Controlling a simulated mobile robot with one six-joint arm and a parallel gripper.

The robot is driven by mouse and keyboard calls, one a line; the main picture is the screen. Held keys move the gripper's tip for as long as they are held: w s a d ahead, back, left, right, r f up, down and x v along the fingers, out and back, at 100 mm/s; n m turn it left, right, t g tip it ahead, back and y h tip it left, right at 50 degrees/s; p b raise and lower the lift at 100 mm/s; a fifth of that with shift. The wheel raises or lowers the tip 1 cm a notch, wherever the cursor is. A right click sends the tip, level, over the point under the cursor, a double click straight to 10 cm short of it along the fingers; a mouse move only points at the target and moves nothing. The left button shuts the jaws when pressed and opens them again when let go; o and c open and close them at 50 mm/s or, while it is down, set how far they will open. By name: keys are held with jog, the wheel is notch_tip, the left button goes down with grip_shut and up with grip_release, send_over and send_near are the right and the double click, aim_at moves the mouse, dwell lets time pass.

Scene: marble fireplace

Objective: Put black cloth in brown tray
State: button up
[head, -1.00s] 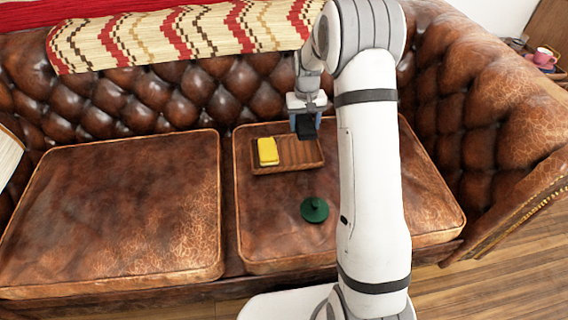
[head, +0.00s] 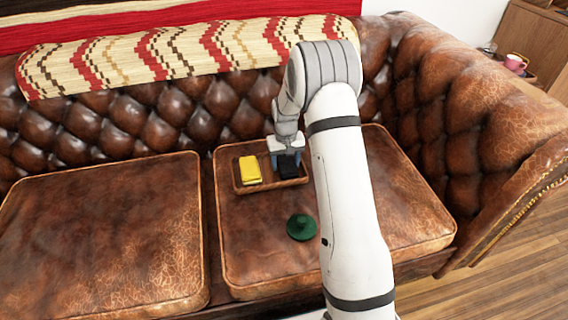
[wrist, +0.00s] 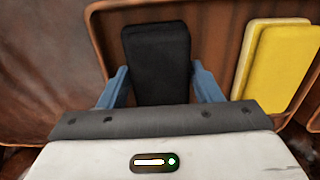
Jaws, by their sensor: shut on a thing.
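The brown tray (head: 265,187) rests on the right seat cushion of the sofa; its rim also shows in the wrist view (wrist: 92,20). My gripper (head: 287,163) is over the right part of the tray, with its blue fingers on either side of the folded black cloth (wrist: 157,60). The gripper is shut on the cloth. In the head view the black cloth (head: 287,168) sits within the tray's outline, low down. Whether it touches the tray floor cannot be told.
A yellow block-like item (head: 250,170) lies in the left part of the tray, beside the cloth. A green round lidded object (head: 300,227) sits on the cushion in front of the tray. The tufted backrest rises behind. The left cushion (head: 105,235) is clear.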

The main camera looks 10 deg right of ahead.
aim_at(286, 161)
jog(key=shift+f, duration=0.15)
jog(key=o, duration=0.7)
notch_tip(286, 161, up, 12)
jog(key=p, duration=0.4)
jog(key=s+a+r, duration=0.1)
jog(key=s+r, duration=1)
jog(key=s, duration=0.4)
jog(key=shift+t, duration=0.6)
jog(key=s, duration=0.6)
jog(key=s+a, duration=0.1)
jog(key=s, duration=0.5)
jog(key=s+r, duration=0.1)
jog(key=s, duration=0.5)
jog(key=shift+s+a, duration=0.15)
jog(key=shift+a, duration=0.05)
